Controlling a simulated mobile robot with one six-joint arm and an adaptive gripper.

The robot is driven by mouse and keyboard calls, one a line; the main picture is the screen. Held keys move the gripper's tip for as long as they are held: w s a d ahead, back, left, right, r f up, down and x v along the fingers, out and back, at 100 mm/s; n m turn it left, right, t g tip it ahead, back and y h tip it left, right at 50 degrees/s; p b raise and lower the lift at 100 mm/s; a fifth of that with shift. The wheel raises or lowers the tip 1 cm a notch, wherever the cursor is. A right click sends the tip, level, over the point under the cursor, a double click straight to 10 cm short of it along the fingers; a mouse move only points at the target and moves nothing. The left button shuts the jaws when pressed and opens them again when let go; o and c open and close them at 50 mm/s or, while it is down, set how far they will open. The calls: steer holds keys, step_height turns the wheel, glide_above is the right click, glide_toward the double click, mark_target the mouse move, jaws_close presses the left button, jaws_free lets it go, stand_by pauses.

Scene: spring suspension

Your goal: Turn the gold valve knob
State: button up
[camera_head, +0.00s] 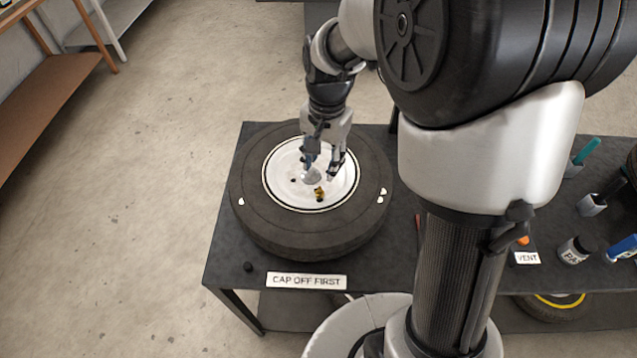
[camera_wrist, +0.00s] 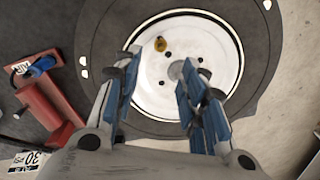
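The gold valve knob (camera_head: 319,192) sits on the white wheel hub (camera_head: 282,187) inside a black tyre (camera_head: 260,233) that lies flat on the dark table. In the wrist view the knob (camera_wrist: 160,44) shows beyond and between my fingertips, toward the upper part of the white hub. My gripper (camera_head: 324,165) is above the hub, a little behind the knob in the head view. In the wrist view my gripper (camera_wrist: 152,82) has its blue-padded fingers spread apart with nothing between them. The knob appears clear of both fingers.
A "CAP OFF FIRST" label (camera_head: 306,281) and a small black cap (camera_head: 248,267) lie at the table's front left. A "VENT" label (camera_head: 527,258), a canister (camera_head: 575,250) and tools stand at the right. A red device (camera_wrist: 45,95) is beside the tyre in the wrist view.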

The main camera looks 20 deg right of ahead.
mark_target(320, 188)
steer(key=f+b, duration=0.1)
steer(key=f, duration=0.6)
steer(key=f+b, duration=0.1)
steer(key=f, duration=0.2)
steer(key=shift+w+a+f+b, duration=0.2)
steer(key=shift+w+f+b, duration=0.05)
steer(key=shift+b, duration=0.05)
steer(key=shift+c, duration=0.6)
jaws_close()
